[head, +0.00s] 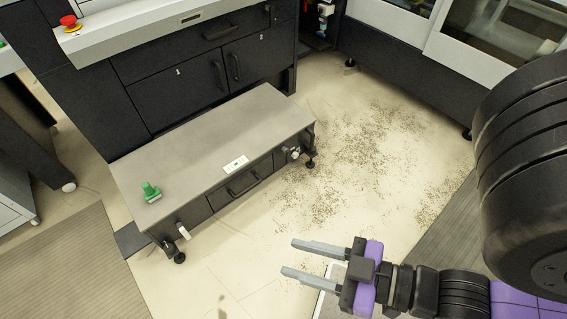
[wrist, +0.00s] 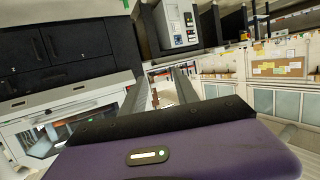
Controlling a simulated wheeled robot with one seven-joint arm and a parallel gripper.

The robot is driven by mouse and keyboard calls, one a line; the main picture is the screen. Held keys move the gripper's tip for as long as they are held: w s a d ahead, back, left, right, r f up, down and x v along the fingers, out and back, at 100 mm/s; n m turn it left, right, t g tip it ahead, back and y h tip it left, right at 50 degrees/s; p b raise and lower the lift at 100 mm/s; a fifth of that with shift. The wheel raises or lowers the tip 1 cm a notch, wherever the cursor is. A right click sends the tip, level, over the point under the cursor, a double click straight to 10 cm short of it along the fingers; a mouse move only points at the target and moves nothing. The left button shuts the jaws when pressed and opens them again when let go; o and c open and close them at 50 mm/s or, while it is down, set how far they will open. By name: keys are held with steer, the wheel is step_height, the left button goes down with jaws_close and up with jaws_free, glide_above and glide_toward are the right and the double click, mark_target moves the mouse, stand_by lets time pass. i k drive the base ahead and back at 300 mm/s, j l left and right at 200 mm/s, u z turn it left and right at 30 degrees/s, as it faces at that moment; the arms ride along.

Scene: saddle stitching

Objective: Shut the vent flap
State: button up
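My gripper (head: 288,257) is at the lower middle of the head view, above the pale floor. Its two grey fingers point left and are apart, with nothing seen between them. The fingers also show in the wrist view (wrist: 162,88), reaching toward a distant part of the room. I cannot make out a vent flap in either view. Dark cabinet doors (head: 180,90) with handles show at the upper left of the head view, and they look shut.
A low grey-topped bench (head: 215,135) stands left of my gripper, with a green object (head: 150,191) on it. A red button (head: 68,20) is on the machine. Dark specks cover the floor (head: 350,160). A corkboard (wrist: 278,68) hangs in the wrist view.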

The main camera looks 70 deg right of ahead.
mark_target(129, 239)
steer(key=z, duration=0.95)
steer(key=i+j, duration=0.25)
steer(key=j, duration=0.3)
steer(key=i+j+u, duration=0.1)
steer(key=j, duration=0.45)
steer(key=i+j, duration=0.35)
steer(key=j, duration=0.2)
steer(key=i+j+u, duration=0.1)
steer(key=i+j, duration=0.15)
steer(key=j, duration=0.3)
steer(key=i+j, duration=0.25)
steer(key=j, duration=0.25)
steer(key=i+j+u, duration=0.1)
steer(key=i+j, duration=0.2)
steer(key=j, duration=0.2)
steer(key=i+j+u, duration=0.1)
steer(key=i+j, duration=0.15)
steer(key=j, duration=0.25)
steer(key=i+j, duration=0.35)
steer(key=j, duration=0.15)
